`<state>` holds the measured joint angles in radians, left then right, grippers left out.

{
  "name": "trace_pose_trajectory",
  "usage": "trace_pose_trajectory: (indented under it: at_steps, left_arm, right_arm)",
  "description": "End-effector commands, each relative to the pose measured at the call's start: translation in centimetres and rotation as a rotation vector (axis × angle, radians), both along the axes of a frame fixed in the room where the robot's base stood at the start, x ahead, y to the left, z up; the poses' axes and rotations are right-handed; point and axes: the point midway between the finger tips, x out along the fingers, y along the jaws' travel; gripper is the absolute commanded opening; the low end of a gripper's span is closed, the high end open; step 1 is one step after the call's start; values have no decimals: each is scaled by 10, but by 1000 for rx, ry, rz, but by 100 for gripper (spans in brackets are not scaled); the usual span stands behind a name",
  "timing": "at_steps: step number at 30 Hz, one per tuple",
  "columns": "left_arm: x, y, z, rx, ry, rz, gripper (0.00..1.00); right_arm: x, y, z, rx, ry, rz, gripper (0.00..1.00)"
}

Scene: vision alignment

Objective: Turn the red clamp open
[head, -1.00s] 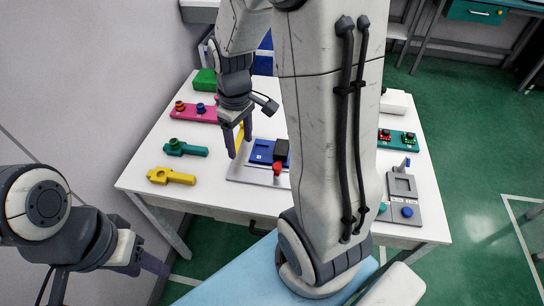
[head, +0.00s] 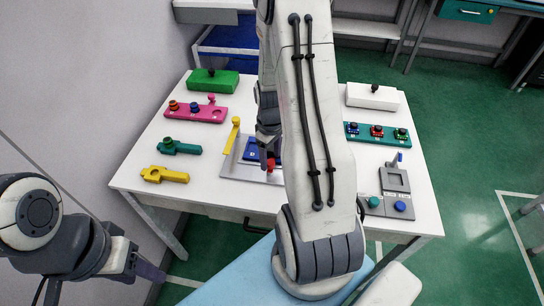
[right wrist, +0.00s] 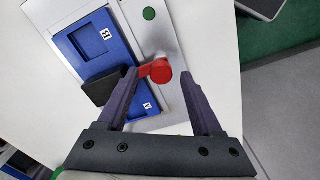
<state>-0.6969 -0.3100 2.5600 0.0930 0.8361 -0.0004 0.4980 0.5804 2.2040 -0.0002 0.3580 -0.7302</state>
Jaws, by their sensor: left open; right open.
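The red clamp (right wrist: 162,71) has a round knob with a short arm pointing left in the right wrist view. It is mounted on a grey plate (right wrist: 158,30) beside a blue block (right wrist: 88,48) with a dark part on it. In the head view the red clamp (head: 271,164) shows partly beside my right arm. My right gripper (right wrist: 162,76) is open, with one finger on each side of the clamp; whether they touch it cannot be told. My left gripper (head: 152,272) is at the lower left, away from the table.
A yellow lever (head: 233,134) rises from the plate's left side. Green (head: 182,147) and yellow (head: 165,174) tools and a pink block (head: 196,113) lie left on the white table (head: 140,150). A teal button board (head: 376,132) and grey fixture (head: 396,180) stand right.

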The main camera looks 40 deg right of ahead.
Motion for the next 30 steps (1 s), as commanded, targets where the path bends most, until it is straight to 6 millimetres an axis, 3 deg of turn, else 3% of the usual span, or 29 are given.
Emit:
trace_pose_trajectory:
  at_steps: [12, 17, 18, 19, 20, 30]
  left_arm:
    - [0, 0, 0, 0, 0, 0, 50]
    - [0, 0, 0, 0, 0, 0, 50]
    - [0, 0, 0, 0, 0, 0, 50]
    - [0, 0, 0, 0, 0, 0, 50]
    - [0, 0, 0, 0, 0, 0, 50]
    - [0, 0, 2, 0, 0, 0, 50]
  right_arm:
    - [1, 2, -10, -1, -1, 4, 67]
    - [1, 2, -10, -1, -1, 3, 6]
    - [1, 2, -10, -1, -1, 3, 0]
    - [1, 2, -10, -1, -1, 3, 0]
    - [1, -11, -10, -1, -2, -4, 0]
    - [2, -1, -9, -4, -6, -60, 0]
